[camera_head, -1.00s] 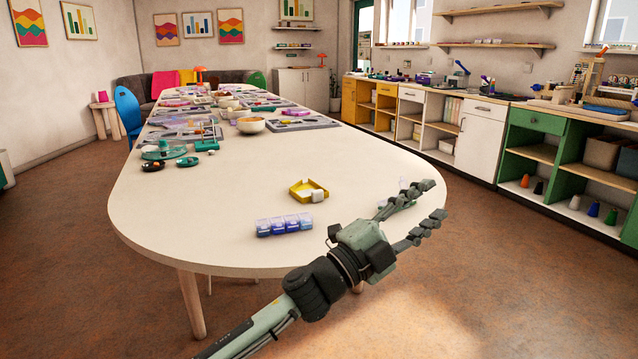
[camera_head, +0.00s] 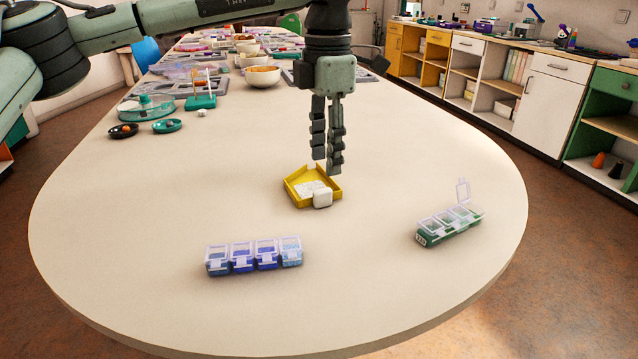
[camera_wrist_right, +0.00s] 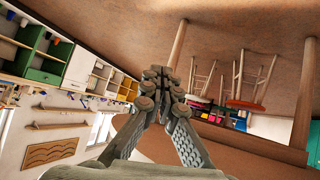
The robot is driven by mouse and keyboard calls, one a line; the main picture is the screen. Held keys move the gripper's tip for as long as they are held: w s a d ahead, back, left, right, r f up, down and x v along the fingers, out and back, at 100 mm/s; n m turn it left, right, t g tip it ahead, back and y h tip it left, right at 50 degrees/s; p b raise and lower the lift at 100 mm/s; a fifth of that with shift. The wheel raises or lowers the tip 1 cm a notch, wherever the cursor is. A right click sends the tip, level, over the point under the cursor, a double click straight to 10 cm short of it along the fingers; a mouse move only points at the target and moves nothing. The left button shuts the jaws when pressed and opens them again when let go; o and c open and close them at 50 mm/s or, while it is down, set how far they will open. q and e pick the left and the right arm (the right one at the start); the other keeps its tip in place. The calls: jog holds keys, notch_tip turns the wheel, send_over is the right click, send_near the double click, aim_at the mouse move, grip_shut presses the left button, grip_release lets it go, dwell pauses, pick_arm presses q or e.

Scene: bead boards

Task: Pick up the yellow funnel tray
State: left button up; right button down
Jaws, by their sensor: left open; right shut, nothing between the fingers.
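The yellow funnel tray (camera_head: 297,198) lies on the white table (camera_head: 130,250) in the head view. It has light contents inside and a white block at its front right side. My left gripper (camera_head: 327,167) points down from above, its fingers apart, right over the tray's back right side. Part of that side of the tray is hidden behind a finger. I cannot tell whether the finger touches the tray. My right gripper (camera_wrist_right: 160,75) shows only in the right wrist view, shut and empty, away from the tray.
A blue and purple bead box (camera_head: 254,256) stands in front of the tray. A green bead box (camera_head: 450,226) with one lid up stands to the right. A round teal tray (camera_head: 146,108) and small dishes lie at the left back. The table around the yellow tray is clear.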

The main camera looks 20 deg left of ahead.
aim_at(325, 189)
pick_arm(q)
jog(key=f, duration=0.6)
jog(key=shift+s+a+f, duration=0.1)
jog(key=shift+s+f, duration=0.1)
jog(key=shift+f, duration=0.1)
grip_shut()
